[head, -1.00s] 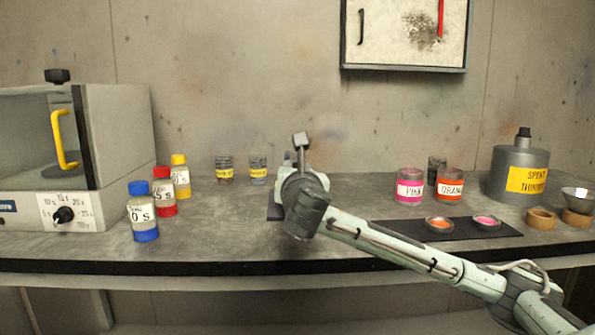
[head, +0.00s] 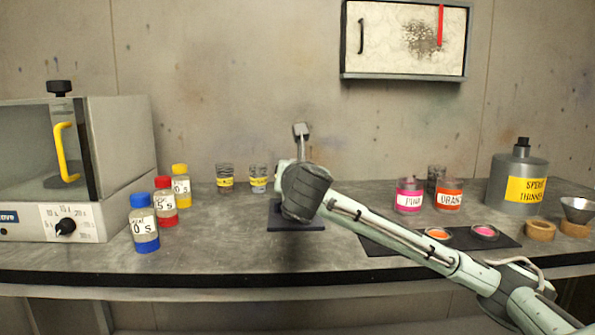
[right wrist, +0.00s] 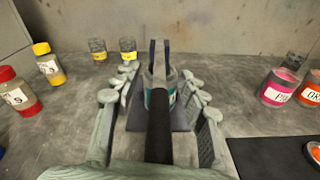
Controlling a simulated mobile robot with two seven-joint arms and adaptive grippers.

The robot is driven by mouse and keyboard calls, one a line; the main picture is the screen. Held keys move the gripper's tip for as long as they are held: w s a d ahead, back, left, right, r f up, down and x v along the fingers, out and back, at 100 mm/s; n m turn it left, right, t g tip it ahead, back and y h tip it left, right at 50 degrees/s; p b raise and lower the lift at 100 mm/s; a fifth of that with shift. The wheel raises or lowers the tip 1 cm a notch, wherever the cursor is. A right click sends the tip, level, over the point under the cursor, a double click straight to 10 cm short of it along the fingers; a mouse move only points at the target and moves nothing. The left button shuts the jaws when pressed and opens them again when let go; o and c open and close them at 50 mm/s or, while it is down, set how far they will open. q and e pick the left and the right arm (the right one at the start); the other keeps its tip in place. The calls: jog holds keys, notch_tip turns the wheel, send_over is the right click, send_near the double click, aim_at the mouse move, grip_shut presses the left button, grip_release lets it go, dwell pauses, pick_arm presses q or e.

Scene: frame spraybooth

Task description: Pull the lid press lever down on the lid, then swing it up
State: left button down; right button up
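The lid press shows in the right wrist view as grey uprights (right wrist: 154,58) over a jar with a teal label. Its black lever (right wrist: 158,130) runs from the press toward the camera. My right gripper (right wrist: 160,92) is open, its fingers on both sides of the lever with gaps visible. In the head view my right wrist hides most of the press; the press top (head: 301,131) rises behind it and the dark base (head: 296,228) shows below. The jar's lid is hard to make out behind the lever. My left gripper is out of view.
Blue-, red- and yellow-capped bottles (head: 144,224) stand to the left, beside a grey oven-like box (head: 122,140). Two small jars (head: 225,178) stand behind. Pink (head: 409,196) and orange jars (head: 449,195), a dark mat (head: 375,246) and a thinner can (head: 518,180) are right.

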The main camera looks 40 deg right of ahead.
jog(key=shift+s, duration=0.1)
jog(key=v, duration=1.2)
